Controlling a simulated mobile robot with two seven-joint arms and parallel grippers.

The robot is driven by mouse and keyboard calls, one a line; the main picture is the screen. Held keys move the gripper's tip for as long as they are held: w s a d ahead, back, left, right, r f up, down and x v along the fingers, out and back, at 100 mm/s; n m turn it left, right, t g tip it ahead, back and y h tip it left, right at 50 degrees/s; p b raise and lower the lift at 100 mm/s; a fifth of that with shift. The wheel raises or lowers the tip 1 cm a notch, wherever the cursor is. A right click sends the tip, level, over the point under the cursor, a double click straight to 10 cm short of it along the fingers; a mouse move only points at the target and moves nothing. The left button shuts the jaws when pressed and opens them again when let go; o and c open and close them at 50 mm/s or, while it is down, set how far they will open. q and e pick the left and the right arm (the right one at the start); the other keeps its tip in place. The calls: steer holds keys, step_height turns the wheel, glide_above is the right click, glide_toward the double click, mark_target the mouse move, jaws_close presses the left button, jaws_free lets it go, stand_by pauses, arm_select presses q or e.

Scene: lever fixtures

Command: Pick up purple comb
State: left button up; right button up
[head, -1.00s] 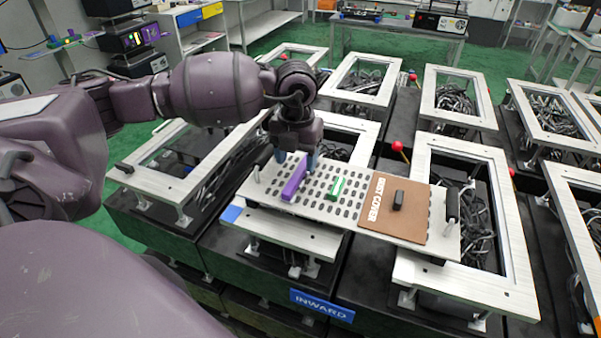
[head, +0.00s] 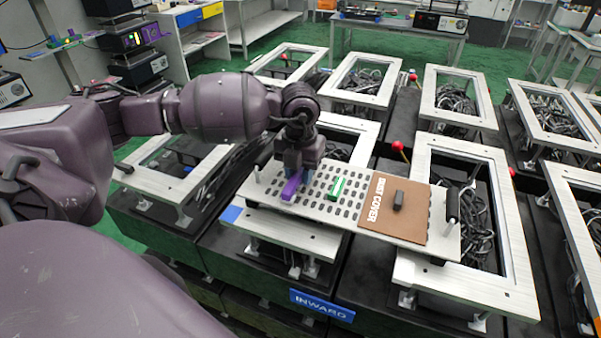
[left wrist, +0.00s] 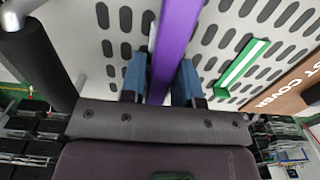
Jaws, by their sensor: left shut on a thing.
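The purple comb (head: 292,188) shows as a long purple bar on the left part of the perforated white plate. My left gripper (head: 300,176) is over it, with its blue fingertips down at the plate. In the left wrist view the purple comb (left wrist: 174,45) runs between the two blue fingers (left wrist: 160,82), which are shut on it. The comb's near end is partly hidden by the gripper there. I cannot tell any gap between comb and plate. My right gripper is not in view.
Black roller handles stand at the plate's ends, one at the right (head: 452,204). Metal frames with cables surround it.

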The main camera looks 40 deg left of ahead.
mark_target(300, 170)
arm_select(q)
steer(key=shift+r, duration=0.1)
step_height(300, 170, up, 20)
stand_by(0.5)
steer(key=o, duration=0.3)
steer(key=shift+c, duration=1.2)
